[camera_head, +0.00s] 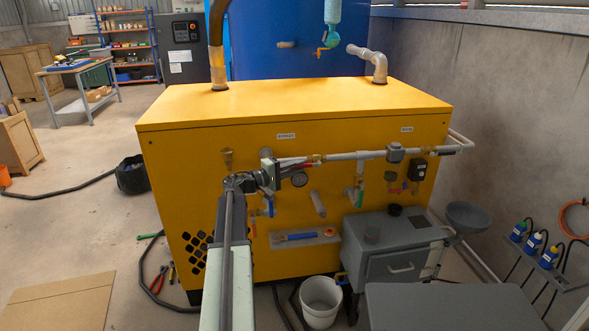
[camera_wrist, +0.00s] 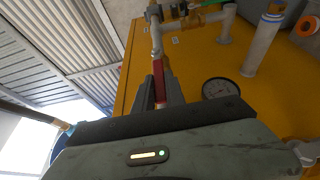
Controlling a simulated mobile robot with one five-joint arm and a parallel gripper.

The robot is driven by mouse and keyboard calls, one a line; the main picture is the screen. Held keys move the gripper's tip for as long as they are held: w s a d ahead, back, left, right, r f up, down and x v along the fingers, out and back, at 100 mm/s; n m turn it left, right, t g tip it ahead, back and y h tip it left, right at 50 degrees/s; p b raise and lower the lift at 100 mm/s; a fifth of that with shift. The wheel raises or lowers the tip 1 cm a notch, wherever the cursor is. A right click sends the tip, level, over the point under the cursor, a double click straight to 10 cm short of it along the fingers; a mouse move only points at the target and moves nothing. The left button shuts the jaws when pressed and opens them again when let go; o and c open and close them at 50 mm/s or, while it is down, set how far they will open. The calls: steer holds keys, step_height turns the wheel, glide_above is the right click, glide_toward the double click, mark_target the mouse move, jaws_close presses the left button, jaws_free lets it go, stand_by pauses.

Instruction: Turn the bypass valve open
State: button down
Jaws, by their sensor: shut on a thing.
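The yellow cabinet (camera_head: 220,125) carries a horizontal grey pipe (camera_head: 350,155) with valves along its front. A red valve lever (camera_wrist: 159,82) shows between the two dark fingers of my gripper (camera_wrist: 161,92), which is shut on it. In the head view my gripper (camera_head: 288,163) reaches the left end of the pipe, below a small white label (camera_head: 286,136) whose text I cannot read surely. The lever is mostly hidden there by the fingers. In the wrist view it lies roughly in line with the pipe piece beyond it. The valve body is partly hidden.
A blue-handled valve (camera_head: 268,207) hangs below. A grey box unit (camera_head: 390,250) and white bucket (camera_head: 321,300) stand in front of the cabinet. Open floor lies left.

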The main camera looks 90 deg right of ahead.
steer(key=shift+d, duration=0.15)
steer(key=c, duration=1.4)
jaws_free()
steer(key=shift+s+d, duration=0.1)
steer(key=shift+s, duration=0.1)
steer(key=v, duration=0.7)
steer(key=shift+w+a, duration=0.25)
steer(key=shift+a, duration=0.05)
steer(key=shift+w, duration=0.1)
